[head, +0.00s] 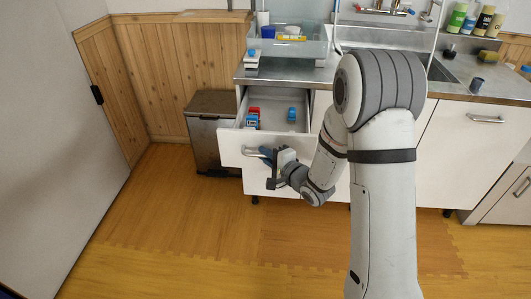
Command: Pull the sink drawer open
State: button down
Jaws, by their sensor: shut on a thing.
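The sink drawer (235,146) is a white drawer under the steel counter, and it stands pulled out with its inside showing. A red and blue item (253,118) and a small blue item (292,115) lie in it. My gripper (268,155) is at the drawer front and shut on the drawer's handle (251,152). The left end of the handle shows, while the fingers and arm hide the rest. My arm also covers the right part of the drawer front.
A metal bin (208,125) stands close to the left of the drawer. The counter (290,72) above holds a clear tub (300,45), with a sink and bottles at the right. The wooden floor (190,215) in front is clear.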

dwell(0.3)
jog(key=c, duration=1.7)
grip_release()
jog(key=shift+c, duration=0.2)
jog(key=shift+s+d, duration=0.1)
jog(key=v, duration=0.7)
jog(key=shift+s+d+p, duration=0.25)
jog(key=shift+p, duration=0.15)
